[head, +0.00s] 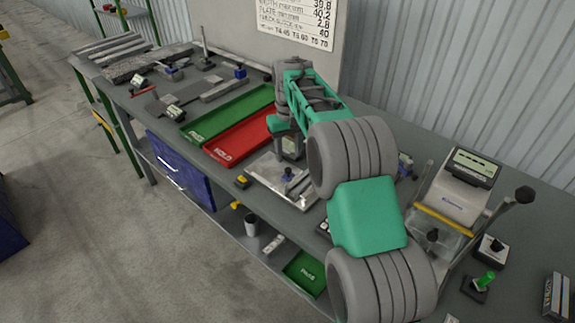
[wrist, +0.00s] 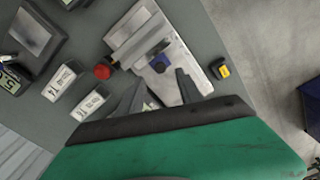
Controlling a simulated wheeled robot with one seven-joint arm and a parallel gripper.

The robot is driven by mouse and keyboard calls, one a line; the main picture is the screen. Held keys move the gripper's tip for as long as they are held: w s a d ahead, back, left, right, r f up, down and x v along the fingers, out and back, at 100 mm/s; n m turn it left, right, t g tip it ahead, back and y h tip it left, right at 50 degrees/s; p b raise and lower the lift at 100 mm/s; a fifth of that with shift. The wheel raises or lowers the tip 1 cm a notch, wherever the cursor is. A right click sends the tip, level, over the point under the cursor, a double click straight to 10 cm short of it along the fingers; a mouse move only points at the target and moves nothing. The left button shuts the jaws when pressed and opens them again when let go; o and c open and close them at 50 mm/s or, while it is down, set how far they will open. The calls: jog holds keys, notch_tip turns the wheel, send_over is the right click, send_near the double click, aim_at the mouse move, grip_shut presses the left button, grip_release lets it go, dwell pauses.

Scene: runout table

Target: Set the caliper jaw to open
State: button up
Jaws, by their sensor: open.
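My gripper (wrist: 160,88) is open and empty in the wrist view, its two dark fingers apart above a bright metal plate (wrist: 183,85). A blue block with a dark knob (wrist: 159,60) stands on this plate, beyond the fingertips. In the head view the plate (head: 300,201) lies at the table's front edge, and my arm covers part of it. I cannot single out the caliper for certain. A small device with a pale display (head: 174,113) lies left of the green tray, and another (head: 138,82) lies farther back. The state of any caliper jaw is too small to tell.
A green tray (head: 237,112) and a red tray (head: 235,143) lie left of my arm. A yellow-and-black item (head: 242,181) sits at the front edge and shows in the wrist view (wrist: 222,71). A red knob (wrist: 102,71) and white boxes (wrist: 64,82) are near the fingers.

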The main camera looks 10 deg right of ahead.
aim_at(288, 170)
notch_tip(288, 170, down, 6)
jog(key=shift+r+p, duration=0.15)
jog(key=shift+p, duration=0.35)
grip_shut()
dwell(1.1)
